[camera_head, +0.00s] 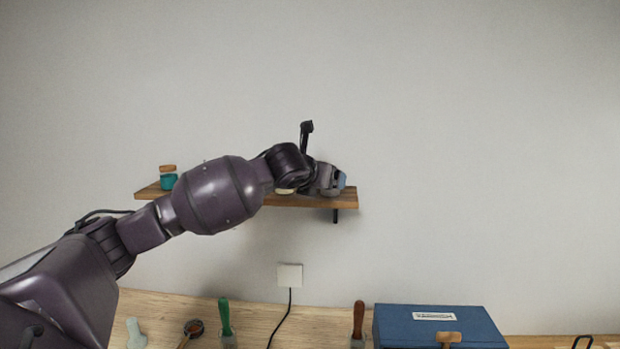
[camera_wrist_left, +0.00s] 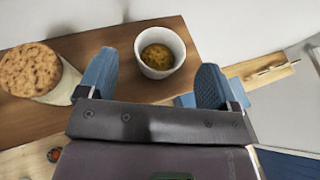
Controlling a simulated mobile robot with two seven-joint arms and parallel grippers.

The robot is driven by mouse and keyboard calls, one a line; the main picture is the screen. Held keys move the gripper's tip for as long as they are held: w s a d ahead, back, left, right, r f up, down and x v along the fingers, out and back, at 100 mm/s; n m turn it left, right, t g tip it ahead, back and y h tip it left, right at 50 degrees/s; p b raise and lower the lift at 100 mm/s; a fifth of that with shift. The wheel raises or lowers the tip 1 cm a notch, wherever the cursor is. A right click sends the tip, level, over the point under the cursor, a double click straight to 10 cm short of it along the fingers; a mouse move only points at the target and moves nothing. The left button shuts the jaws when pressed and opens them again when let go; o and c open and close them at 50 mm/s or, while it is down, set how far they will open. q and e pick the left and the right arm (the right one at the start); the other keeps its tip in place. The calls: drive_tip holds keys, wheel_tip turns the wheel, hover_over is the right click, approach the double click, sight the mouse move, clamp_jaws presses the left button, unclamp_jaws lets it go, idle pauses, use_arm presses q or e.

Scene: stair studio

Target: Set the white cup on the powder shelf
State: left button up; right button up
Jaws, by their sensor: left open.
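In the left wrist view, the white cup (camera_wrist_left: 158,74) stands upright on the wooden shelf (camera_wrist_left: 30,118), with something brown inside it. My left gripper (camera_wrist_left: 156,62) is open, with its blue fingers on either side of the cup and gaps visible on both sides. In the head view, my left gripper (camera_head: 340,181) is at the right part of the wall shelf (camera_head: 320,200), and my arm hides much of what stands there. I cannot make out the cup in the head view. My right gripper is not in view.
A cork-topped jar (camera_wrist_left: 30,70) stands left of the cup. A teal jar (camera_head: 168,182) stands at the shelf's left end. Below are a bench (camera_head: 160,306) with tools, a blue box (camera_head: 400,325) and a wall socket (camera_head: 290,275) with a cord.

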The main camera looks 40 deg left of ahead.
use_arm(q)
drive_tip(key=b+v, duration=0.1)
drive_tip(key=v, duration=0.6)
drive_tip(key=shift+s, duration=0.25)
idle(0.4)
